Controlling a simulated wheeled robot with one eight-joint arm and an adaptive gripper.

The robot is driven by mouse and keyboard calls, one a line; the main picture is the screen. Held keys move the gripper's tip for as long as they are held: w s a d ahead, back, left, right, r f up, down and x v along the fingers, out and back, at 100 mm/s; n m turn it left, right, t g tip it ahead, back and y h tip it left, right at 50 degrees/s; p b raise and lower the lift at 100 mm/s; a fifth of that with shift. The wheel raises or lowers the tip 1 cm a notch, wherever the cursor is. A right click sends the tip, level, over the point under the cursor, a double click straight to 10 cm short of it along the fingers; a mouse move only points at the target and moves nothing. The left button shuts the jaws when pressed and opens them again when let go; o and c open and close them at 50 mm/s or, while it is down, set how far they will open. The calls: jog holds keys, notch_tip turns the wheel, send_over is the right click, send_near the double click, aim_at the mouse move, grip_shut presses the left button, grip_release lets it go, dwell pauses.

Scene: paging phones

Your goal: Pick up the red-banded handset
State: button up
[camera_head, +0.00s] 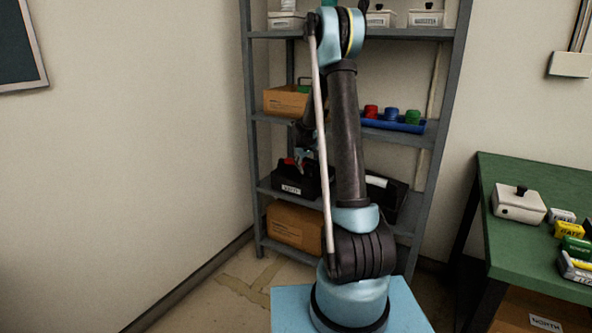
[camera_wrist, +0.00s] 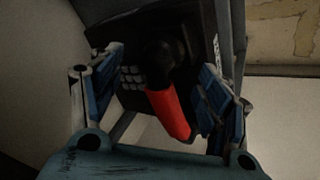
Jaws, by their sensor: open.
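The red-banded handset shows in the wrist view as a black end and a thick red band (camera_wrist: 169,114), on a black phone (camera_wrist: 131,76) with a pale keypad. My gripper (camera_wrist: 160,68) is open, with one blue-padded finger on each side of the handset. I cannot tell whether either finger touches it. In the head view, the black labelled phone (camera_head: 292,189) sits on a lower shelf at the left, with a little red showing above it. My gripper (camera_head: 303,157) is just above that phone, partly hidden by my arm.
A second black phone with a pale-banded handset (camera_head: 377,181) is on the same shelf to the right, partly behind my arm. The grey shelf unit (camera_head: 251,150) also holds cardboard boxes (camera_head: 296,225) and a blue tray (camera_head: 395,125). A green table (camera_head: 540,180) stands right.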

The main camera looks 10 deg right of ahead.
aim_at(308, 168)
jog(key=x, duration=0.3)
jog(key=shift+a, duration=0.3)
jog(key=shift+x, duration=0.95)
jog(key=c, duration=1.3)
